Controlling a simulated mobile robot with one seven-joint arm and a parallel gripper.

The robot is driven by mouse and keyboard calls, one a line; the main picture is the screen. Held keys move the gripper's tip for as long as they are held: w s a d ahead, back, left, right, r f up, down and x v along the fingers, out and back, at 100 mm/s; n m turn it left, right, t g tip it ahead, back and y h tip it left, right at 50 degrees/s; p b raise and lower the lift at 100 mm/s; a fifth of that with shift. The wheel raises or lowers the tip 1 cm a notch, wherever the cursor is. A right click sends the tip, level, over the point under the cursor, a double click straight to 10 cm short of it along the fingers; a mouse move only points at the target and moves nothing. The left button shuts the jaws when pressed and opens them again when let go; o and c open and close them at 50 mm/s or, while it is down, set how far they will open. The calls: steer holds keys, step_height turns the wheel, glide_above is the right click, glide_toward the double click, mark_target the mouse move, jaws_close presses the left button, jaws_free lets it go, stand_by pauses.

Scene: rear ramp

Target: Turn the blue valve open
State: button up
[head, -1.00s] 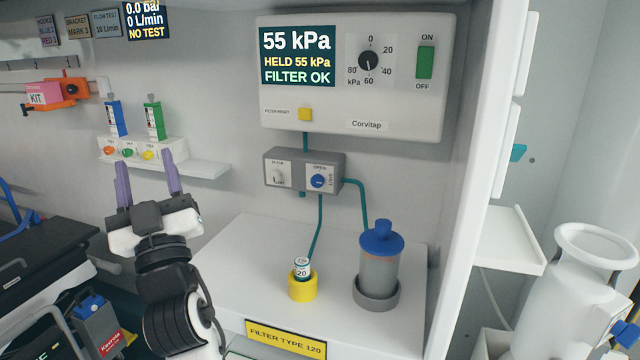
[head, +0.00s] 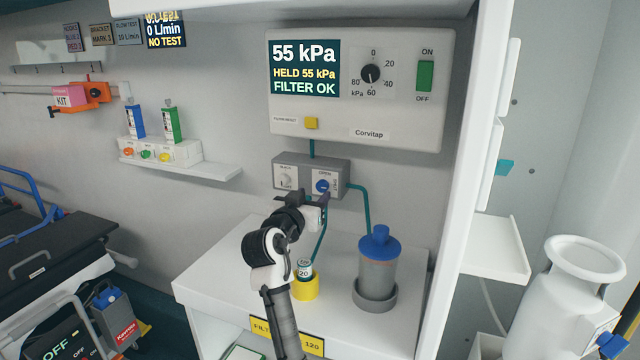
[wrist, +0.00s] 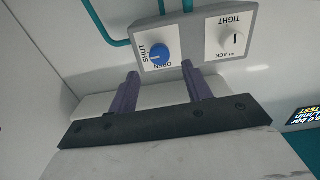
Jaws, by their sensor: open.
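The blue valve (head: 322,186) is a small round knob on a white plate marked OPEN and SHUT. The plate is on the grey valve box (head: 283,161) under the suction panel. In the wrist view the blue valve (wrist: 159,53) shows just beyond my fingertips, with a pale pointer mark toward the SHUT side. My gripper (head: 316,199) is just below and in front of the valve, its purple fingers spread. In the wrist view my gripper (wrist: 160,71) has one finger either side of the knob's line, with nothing between them. I cannot tell whether a fingertip touches the plate.
A white knob (head: 286,180) sits left of the valve. Teal tubes (head: 367,208) run from the box. Below stand a blue-lidded canister (head: 376,275) and a yellow cup (head: 306,286) with a vial. The panel display (head: 304,68) reads 55 kPa, FILTER OK.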

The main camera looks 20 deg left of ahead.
mark_target(321, 186)
steer(key=w+p, duration=0.1)
steer(key=w, duration=0.5)
steer(key=shift+d, duration=0.15)
steer(key=shift+c, duration=0.4)
steer(key=shift+s, duration=0.1)
steer(key=c, duration=0.9)
steer(key=shift+o, duration=0.2)
